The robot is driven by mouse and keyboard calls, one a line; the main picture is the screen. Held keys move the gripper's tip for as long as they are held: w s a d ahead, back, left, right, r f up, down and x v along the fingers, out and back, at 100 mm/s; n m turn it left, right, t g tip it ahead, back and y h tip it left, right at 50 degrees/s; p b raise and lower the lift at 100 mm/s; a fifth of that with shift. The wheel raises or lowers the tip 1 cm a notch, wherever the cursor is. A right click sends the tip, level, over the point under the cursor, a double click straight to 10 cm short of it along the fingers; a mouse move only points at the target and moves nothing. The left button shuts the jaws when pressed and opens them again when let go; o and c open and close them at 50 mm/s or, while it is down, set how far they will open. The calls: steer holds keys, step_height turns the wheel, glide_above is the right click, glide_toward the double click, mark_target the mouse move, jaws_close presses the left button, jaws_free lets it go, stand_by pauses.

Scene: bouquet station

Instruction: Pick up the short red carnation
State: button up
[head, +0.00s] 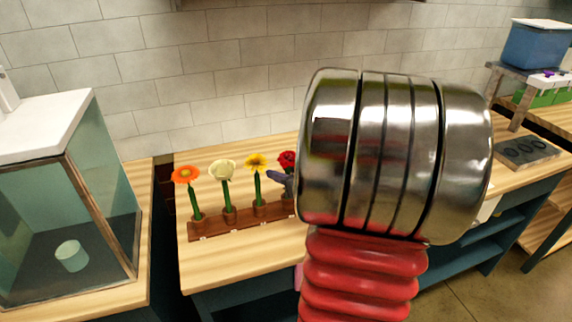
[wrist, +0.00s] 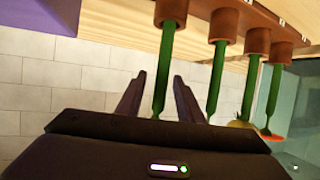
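Gaps show between the stem and the fingers. This stem's bloom is hidden behind the gripper body in that view.
A yellow flower (head: 256,162), a cream flower (head: 223,170) and an orange flower (head: 187,175) stand in a row left of the carnation. A glass-sided case (head: 80,200) stands at far left. My arm covers much of the bench's middle. A tiled wall (head: 210,70) is behind.

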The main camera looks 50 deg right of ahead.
steer(key=shift+x, duration=0.8)
steer(key=shift+c, duration=0.3)
jaws_close()
